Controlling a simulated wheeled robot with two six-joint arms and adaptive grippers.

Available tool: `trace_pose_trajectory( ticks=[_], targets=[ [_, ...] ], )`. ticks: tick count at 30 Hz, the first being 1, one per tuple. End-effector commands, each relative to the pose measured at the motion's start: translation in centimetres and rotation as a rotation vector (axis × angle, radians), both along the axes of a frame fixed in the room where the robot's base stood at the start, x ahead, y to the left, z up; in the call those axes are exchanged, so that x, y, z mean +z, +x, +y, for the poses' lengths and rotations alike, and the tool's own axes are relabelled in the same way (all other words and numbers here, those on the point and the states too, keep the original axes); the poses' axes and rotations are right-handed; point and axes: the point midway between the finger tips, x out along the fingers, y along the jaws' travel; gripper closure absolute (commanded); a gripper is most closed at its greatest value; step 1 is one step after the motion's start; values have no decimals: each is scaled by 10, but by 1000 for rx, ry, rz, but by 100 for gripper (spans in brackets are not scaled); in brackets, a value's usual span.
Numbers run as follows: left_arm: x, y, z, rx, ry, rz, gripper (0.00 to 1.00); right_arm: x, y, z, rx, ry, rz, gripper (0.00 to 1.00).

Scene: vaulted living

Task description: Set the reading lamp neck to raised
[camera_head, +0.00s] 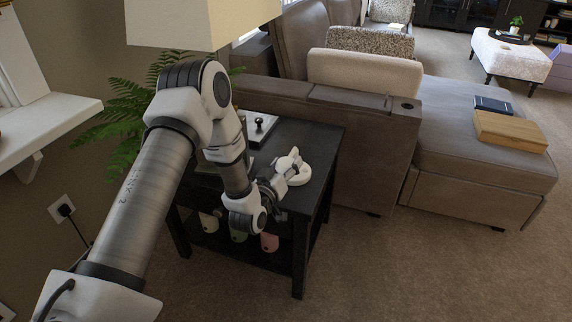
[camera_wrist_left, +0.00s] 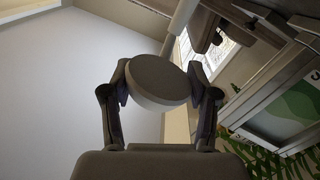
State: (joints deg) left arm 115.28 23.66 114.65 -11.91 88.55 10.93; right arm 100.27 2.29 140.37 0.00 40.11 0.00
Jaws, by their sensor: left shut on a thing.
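The reading lamp (camera_head: 299,174) is small and white, with a round base on the dark side table (camera_head: 318,142). My left gripper (camera_head: 276,189) is low beside it at the table's front part. In the left wrist view the two fingers of my left gripper (camera_wrist_left: 160,90) are closed on opposite sides of the round lamp head (camera_wrist_left: 158,79). A pale neck (camera_wrist_left: 183,28) runs up from behind the head. In the head view the lamp head is hard to tell apart from my gripper. My right gripper is not in view.
A large cream lampshade (camera_head: 195,22) hangs over the table's back. A white-based object with a dark knob (camera_head: 259,124) stands behind my wrist. A fern (camera_head: 115,112) is at left, a brown sofa (camera_head: 375,135) at right. Carpet in front is clear.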

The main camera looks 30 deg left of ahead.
Motion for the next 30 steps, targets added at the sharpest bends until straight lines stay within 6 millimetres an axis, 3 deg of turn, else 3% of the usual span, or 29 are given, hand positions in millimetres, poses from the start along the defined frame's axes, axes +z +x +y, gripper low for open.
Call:
trace_pose_trajectory(
  ticks=[8, 21, 30],
  targets=[
    [19, 2, 1, 1, -31, 96, 100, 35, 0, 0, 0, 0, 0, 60],
    [56, 16, 6, 2, -147, 442, 100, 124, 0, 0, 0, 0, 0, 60],
    [70, 33, 11, 1, -237, 708, 100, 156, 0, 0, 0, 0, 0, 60]
  ],
)
